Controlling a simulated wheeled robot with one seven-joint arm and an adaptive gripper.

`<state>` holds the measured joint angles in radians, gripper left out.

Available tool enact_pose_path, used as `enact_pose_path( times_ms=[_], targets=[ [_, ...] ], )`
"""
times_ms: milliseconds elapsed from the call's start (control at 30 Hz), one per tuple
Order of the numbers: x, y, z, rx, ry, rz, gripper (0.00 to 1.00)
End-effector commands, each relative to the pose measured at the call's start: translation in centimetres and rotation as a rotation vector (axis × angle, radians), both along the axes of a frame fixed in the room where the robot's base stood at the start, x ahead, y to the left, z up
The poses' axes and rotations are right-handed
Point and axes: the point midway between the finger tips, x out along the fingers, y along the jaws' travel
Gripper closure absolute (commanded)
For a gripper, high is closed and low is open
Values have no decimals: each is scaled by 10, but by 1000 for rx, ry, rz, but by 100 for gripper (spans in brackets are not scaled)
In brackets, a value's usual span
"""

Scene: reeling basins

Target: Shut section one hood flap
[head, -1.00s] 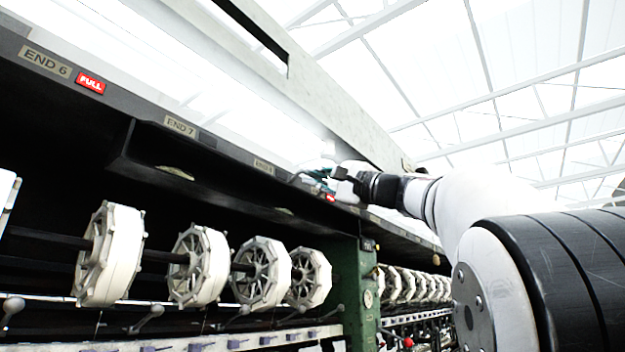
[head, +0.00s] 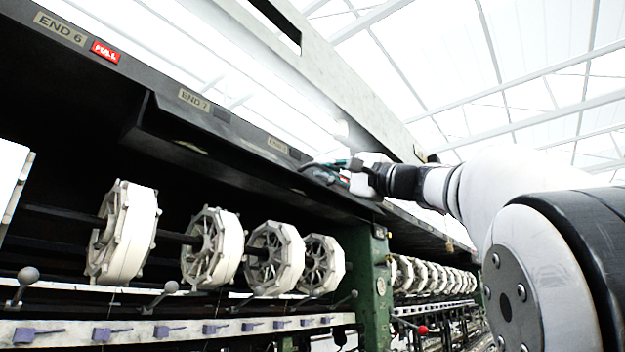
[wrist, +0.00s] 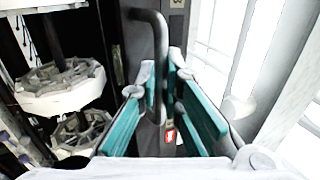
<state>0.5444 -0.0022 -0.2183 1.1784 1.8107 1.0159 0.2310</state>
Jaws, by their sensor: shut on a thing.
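My gripper (wrist: 162,85) has teal finger pads closed around a dark bent bar handle (wrist: 152,18) in the wrist view. The handle runs down between the fingers. In the head view my gripper (head: 347,168) is at the dark hood edge (head: 235,128), beyond the END 7 label, and a dark curved bar (head: 313,165) shows beside it. A dark flap-like panel (head: 165,122) hangs below the hood edge around END 7. I cannot tell from these frames whether the held handle belongs to that panel. The fingers and my arm hide part of the hood.
Several white reels (head: 122,232) sit on a shaft under the hood. A green post (head: 374,275) stands below my gripper. A pale beam (head: 330,85) runs above the hood. A rail with purple clips (head: 160,330) lies below. A red label (wrist: 170,136) shows beyond the fingers.

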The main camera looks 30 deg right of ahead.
Motion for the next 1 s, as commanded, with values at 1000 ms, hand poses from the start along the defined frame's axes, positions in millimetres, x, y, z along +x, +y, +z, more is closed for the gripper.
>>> enact_pose_path(
  times_ms=[1000],
  targets=[
    [24, 8, -32, 0, 1, 0, 100]
  ],
)
